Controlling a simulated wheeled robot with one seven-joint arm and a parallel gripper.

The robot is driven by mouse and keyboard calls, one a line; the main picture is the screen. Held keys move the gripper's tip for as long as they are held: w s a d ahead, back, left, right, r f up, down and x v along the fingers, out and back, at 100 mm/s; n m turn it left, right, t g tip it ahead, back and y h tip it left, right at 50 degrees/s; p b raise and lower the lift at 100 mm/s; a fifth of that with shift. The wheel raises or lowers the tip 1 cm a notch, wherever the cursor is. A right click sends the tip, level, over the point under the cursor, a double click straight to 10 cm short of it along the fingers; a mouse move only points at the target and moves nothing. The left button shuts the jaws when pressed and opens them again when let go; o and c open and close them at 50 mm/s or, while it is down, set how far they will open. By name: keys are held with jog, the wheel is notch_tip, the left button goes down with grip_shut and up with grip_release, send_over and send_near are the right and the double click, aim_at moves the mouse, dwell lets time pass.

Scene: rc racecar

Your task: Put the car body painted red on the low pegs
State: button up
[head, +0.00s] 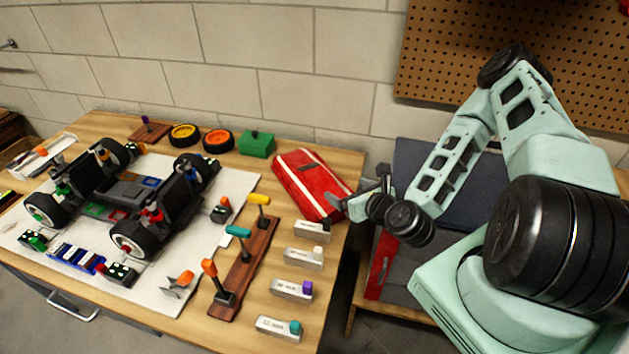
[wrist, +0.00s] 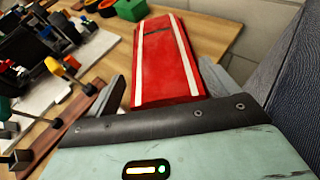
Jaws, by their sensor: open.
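The red car body (head: 308,183) with white stripes lies on the right part of the wooden table. In the wrist view the car body (wrist: 166,62) points away from me, its near end between my fingers. My gripper (head: 358,194) is open at the body's right end. In the wrist view the fingers of my gripper (wrist: 165,88) stand on either side of the body; whether they touch it is unclear. The black car chassis (head: 125,190) stands on a white mat at the left. Small coloured posts show on it; I cannot tell which pegs are low.
Several labelled grey blocks (head: 304,257) line the table's right edge. A wooden rack (head: 245,268) holds coloured-handled tools between mat and blocks. A green box (head: 256,144) and yellow and orange wheels (head: 218,141) stand behind. The brick wall (head: 300,80) closes the back.

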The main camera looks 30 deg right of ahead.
aim_at(317, 174)
jog(key=b+x, duration=0.4)
jog(key=b, duration=0.1)
jog(key=shift+w+f+b, duration=0.15)
jog(key=shift+f+b, duration=0.15)
jog(key=shift+f, duration=0.1)
jog(key=x, duration=0.2)
jog(key=p+x, duration=0.1)
jog(key=x, duration=0.1)
jog(key=p+x, duration=0.1)
jog(key=x, duration=0.1)
jog(key=shift+r, duration=0.25)
jog(key=shift+a+p+x, duration=0.15)
jog(key=shift+p+x, duration=0.25)
jog(key=shift+x, duration=1.2)
jog(key=shift+a+p+x, duration=0.15)
jog(key=shift+p+x, duration=0.2)
jog(key=shift+x, duration=1.25)
jog(key=c, duration=1.2)
